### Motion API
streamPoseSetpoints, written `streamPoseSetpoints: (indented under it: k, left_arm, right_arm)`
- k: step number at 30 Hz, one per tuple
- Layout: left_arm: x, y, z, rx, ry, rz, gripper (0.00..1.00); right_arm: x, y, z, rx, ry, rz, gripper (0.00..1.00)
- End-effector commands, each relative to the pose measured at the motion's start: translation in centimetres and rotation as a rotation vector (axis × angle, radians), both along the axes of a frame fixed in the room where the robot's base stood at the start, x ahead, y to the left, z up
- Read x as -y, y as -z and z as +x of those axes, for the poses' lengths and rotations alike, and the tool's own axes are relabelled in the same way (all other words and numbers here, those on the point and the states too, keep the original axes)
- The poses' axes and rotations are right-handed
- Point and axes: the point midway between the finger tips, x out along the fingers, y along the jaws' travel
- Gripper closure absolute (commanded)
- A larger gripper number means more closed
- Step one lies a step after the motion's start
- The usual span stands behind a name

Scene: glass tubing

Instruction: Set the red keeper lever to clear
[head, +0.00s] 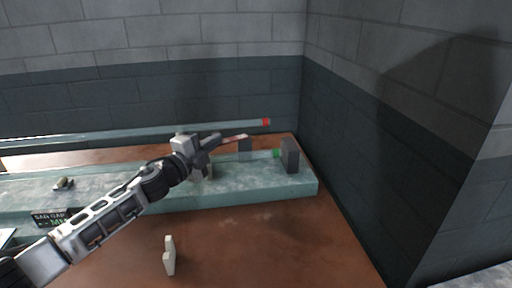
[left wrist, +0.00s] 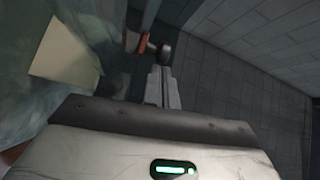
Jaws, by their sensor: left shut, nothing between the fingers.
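A thin reddish lever (head: 235,138), likely the keeper lever, shows just right of my left gripper's fingers above the pale green bench. In the left wrist view a red-orange piece (left wrist: 144,42) and a dark round knob lie just beyond the fingertips. My left gripper (head: 214,142) is shut and empty, close to the lever; I cannot tell whether it touches. Its two fingers lie together in the left wrist view (left wrist: 163,85). The gripper hides part of the lever's mount. My right gripper is not in view.
A long glass tube with a red end (head: 265,122) runs behind the gripper. A dark block (head: 290,156) with a green piece (head: 276,153) stands at the bench's right end. A cream upright piece (head: 169,256) stands on the clear brown table in front. Brick walls close the back and right.

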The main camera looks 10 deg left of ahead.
Motion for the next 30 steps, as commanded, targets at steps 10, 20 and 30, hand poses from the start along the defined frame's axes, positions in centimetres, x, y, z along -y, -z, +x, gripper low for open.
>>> streamPoseSetpoints:
  k: [10,20,30]
  left_arm:
    - [-0.4,-0.1,0.3,0.0,-0.001,-0.001,1.0]
    - [-0.3,-0.1,0.2,0.001,0.0,-0.001,1.0]
    - [2.8,-1.0,-1.9,-0.001,0.02,-0.001,1.0]
  right_arm:
    - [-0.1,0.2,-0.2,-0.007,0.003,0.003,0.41]
    - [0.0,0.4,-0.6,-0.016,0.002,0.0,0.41]
    - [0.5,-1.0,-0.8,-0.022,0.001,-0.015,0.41]
